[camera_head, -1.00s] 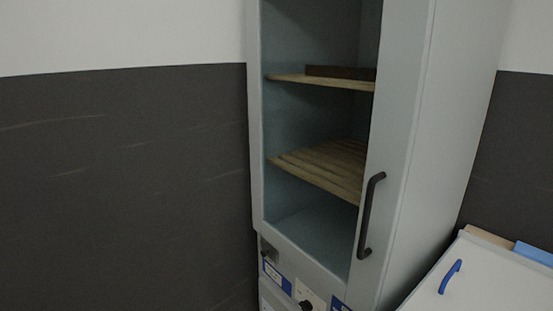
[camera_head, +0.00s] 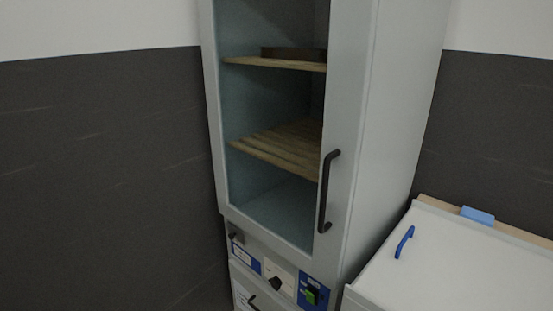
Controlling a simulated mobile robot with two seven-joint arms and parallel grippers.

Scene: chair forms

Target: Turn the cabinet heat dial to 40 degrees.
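The tall pale grey cabinet (camera_head: 350,200) stands in the middle of the head view, with a glass-fronted door and a black door handle (camera_head: 327,191). Slatted wooden shelves (camera_head: 285,146) show inside. A control panel runs below the door. A dark dial (camera_head: 275,284) sits on a white plate in the middle of this panel; its setting is too small to read. A small dark knob (camera_head: 236,237) is at the panel's left end, above a blue and white label. A green switch (camera_head: 312,295) is on a blue plate at the right end. Neither of my grippers is in view.
A lower front with a dark handle (camera_head: 253,303) is under the panel. A dark-panelled wall (camera_head: 100,180) is at left.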

